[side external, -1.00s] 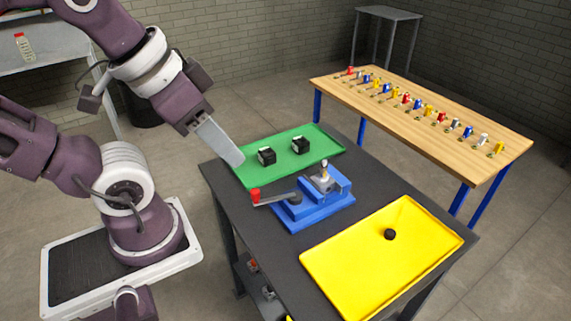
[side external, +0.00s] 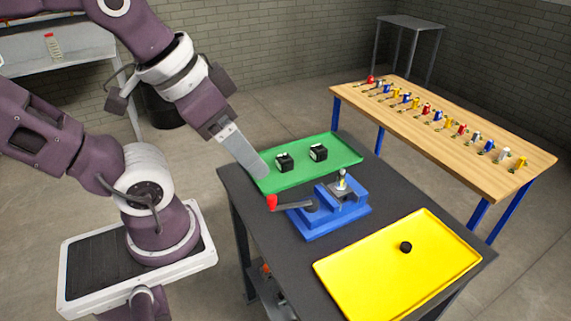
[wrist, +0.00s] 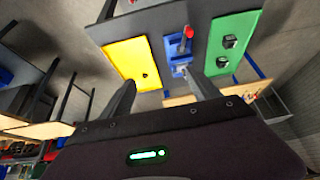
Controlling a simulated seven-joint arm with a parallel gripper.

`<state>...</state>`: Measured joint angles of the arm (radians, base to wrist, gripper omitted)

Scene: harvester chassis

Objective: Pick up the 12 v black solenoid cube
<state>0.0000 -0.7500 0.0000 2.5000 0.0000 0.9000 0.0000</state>
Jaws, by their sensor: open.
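Two black cubes sit apart on the green tray (side external: 335,153): a left cube (side external: 284,162) and a right cube (side external: 318,152). Both have pale markings on top, too small to read, so I cannot tell which is the 12 V one. In the wrist view the cubes (wrist: 230,41) (wrist: 222,62) lie on the green tray at the upper right. My gripper (side external: 262,172) points down at the tray's left edge, beside the left cube and apart from it. In the wrist view my gripper (wrist: 165,88) has its two fingers spread with nothing between them.
A blue fixture (side external: 328,210) with a red-knobbed lever (side external: 272,202) stands in front of the green tray. A yellow tray (side external: 350,278) holds a small black round part (side external: 405,247). A wooden table (side external: 400,125) with several coloured parts stands behind.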

